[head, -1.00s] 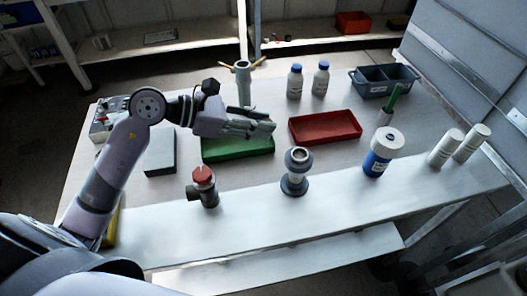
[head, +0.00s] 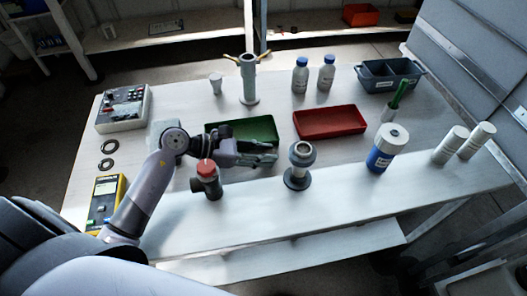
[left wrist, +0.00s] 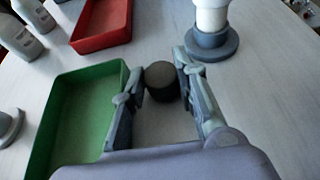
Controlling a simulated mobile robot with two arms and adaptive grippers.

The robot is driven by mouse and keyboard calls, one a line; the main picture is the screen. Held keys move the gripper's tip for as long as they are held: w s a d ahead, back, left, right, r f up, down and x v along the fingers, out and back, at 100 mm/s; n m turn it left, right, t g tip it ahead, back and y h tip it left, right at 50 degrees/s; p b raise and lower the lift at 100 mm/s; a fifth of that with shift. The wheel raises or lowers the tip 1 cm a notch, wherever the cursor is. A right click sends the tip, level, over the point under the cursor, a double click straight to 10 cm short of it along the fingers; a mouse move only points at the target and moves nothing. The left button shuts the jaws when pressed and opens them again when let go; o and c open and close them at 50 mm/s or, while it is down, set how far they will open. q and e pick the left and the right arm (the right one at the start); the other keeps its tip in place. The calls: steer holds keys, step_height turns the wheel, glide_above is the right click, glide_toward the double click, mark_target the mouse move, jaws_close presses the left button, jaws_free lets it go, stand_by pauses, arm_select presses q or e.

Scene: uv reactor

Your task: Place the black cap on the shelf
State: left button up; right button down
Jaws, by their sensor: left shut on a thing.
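The black cap (left wrist: 161,82) is a short dark cylinder with a grey-brown top. In the left wrist view it sits between the two fingertips of my left gripper (left wrist: 160,70), which is shut on it. In the head view my left gripper (head: 272,153) is low at the front edge of the green tray, left of a grey flanged fitting (head: 297,176); I cannot make the cap out there. A pale shelf board (head: 290,257) runs below the table's front edge. Another shelf (head: 170,38) stands behind the table. My right gripper is not in view.
The green tray (left wrist: 75,110) and red tray (head: 330,122) are beside the gripper. The table front right of centre is clear.

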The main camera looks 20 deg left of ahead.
arm_select(q)
steer(key=shift+f, duration=0.15)
steer(key=o, duration=0.5)
